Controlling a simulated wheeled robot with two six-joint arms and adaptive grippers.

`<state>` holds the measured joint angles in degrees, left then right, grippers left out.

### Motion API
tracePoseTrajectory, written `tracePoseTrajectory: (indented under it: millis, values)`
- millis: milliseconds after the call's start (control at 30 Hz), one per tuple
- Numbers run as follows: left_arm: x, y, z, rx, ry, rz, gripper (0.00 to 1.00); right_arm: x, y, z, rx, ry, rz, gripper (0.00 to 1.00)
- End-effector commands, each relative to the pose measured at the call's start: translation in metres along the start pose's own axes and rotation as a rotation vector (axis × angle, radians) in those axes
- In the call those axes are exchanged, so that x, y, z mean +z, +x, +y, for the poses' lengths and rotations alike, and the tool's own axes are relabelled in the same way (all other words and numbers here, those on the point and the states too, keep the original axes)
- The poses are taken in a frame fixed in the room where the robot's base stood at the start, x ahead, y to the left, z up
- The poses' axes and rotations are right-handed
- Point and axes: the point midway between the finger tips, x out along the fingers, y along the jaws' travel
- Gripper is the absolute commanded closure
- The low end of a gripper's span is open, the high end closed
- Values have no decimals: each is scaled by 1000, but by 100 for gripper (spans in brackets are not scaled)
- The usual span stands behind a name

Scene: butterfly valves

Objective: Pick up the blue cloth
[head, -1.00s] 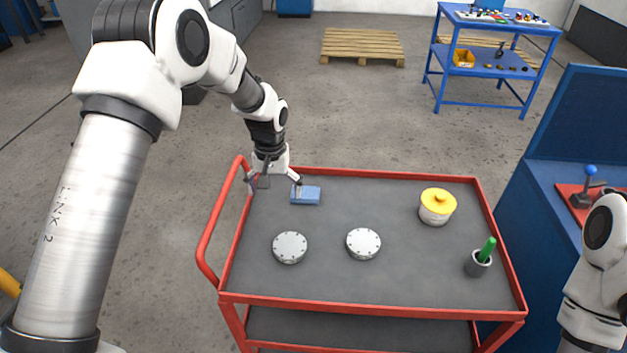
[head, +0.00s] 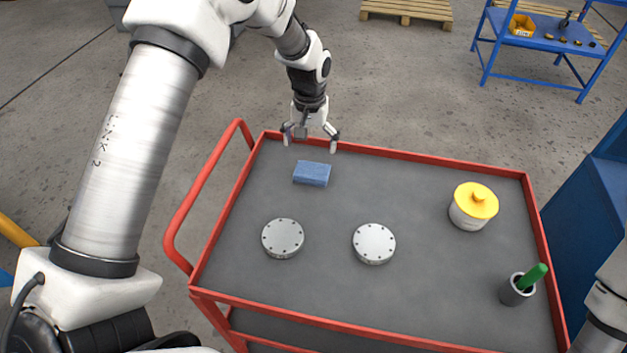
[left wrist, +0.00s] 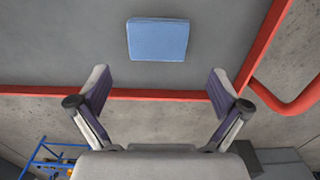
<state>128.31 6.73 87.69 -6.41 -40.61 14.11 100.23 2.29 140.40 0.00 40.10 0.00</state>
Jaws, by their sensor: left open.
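The blue cloth (head: 312,173) is a small folded rectangle lying flat on the dark grey top of a red-framed cart (head: 330,215), close to its back edge. It also shows in the left wrist view (left wrist: 158,39), beyond my fingertips and between their lines. My left gripper (head: 311,145) is open and empty, over the cart's back rim, just behind the cloth and apart from it. In the left wrist view the open fingers (left wrist: 158,82) are spread wide. My right gripper is out of view; only part of my right arm shows at the lower right.
Two round grey flanged discs (head: 283,238) (head: 374,243) lie in front of the cloth. A red rim (head: 440,165) borders the cart. The cart's middle back is clear.

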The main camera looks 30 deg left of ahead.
Motion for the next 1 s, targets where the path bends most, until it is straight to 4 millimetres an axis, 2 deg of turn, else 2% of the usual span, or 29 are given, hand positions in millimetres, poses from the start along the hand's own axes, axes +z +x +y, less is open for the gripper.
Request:
tracePoseTrajectory:
  millis: [33,100,367,600,833,867,933,967,1000]
  values:
    - [0,13,0,0,0,0,0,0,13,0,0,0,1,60]
    - [0,16,0,0,0,0,0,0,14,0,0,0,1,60]
    - [-1,45,1,-1,0,-2,0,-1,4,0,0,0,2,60]
    - [-2,86,2,-1,0,-1,0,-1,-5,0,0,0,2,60]
    - [-3,91,2,0,0,0,0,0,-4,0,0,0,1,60]
    - [-3,91,2,0,0,0,7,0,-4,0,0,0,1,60]
    - [-3,91,2,0,0,0,32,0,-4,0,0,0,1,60]
    - [-3,91,2,0,0,0,37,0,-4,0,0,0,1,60]
    - [-3,91,2,0,0,0,38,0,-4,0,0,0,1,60]
